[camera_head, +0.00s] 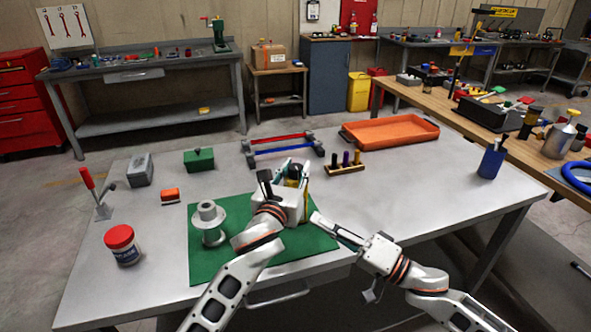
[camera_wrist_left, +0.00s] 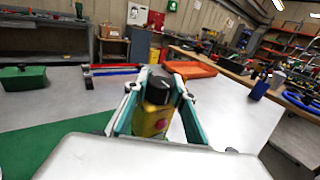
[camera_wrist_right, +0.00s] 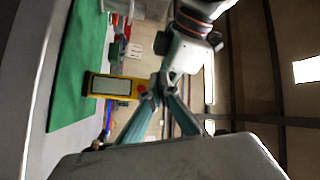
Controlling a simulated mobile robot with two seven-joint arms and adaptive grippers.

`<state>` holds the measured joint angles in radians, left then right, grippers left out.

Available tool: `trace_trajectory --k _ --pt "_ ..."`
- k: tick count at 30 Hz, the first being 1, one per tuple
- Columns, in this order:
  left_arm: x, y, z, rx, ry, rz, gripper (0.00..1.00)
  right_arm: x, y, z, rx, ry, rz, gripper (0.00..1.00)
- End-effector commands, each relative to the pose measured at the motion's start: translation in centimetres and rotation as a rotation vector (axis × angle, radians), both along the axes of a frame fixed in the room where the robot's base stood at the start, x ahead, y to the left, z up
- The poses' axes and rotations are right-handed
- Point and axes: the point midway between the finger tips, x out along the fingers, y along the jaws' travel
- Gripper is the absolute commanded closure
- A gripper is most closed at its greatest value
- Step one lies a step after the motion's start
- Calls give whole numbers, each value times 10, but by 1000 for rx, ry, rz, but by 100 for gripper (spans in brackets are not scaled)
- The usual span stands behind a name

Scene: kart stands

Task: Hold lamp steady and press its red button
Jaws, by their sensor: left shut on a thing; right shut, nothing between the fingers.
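The lamp is yellow with a black top. In the head view it is mostly hidden by my left gripper (camera_head: 290,172), with a yellow edge of the lamp (camera_head: 305,192) showing. In the left wrist view, my left gripper's fingers are shut on the lamp (camera_wrist_left: 152,120) from both sides. The right wrist view is turned sideways; there the lamp (camera_wrist_right: 110,86) shows a pale panel and a red button (camera_wrist_right: 142,88), its other end at the green mat (camera_wrist_right: 80,65). My right gripper (camera_wrist_right: 160,92) is shut and empty, its tips close to the button; contact cannot be told.
A grey spool-shaped part (camera_head: 208,222) stands on the mat left of my left gripper. A red-lidded jar (camera_head: 122,245) is at the front left. A wooden peg holder (camera_head: 345,168), a red-and-blue rack (camera_head: 283,148) and an orange tray (camera_head: 390,130) lie behind. The table's right side is mostly clear.

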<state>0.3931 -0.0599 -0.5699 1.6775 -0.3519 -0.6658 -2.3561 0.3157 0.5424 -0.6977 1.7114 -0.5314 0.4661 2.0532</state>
Motion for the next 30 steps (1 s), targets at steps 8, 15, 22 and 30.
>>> trace_trajectory --k 8,15,22,30 --pt "0 0 0 0 1 0 100 -3 5 -6 -51 -73 54 100" --pt "0 0 0 0 1 0 100 23 14 -5 -48 -73 52 100" --pt "0 0 0 0 1 0 100 51 23 -5 -48 -73 52 100" --pt "0 0 0 0 1 0 100 72 30 -6 -48 -71 53 100"
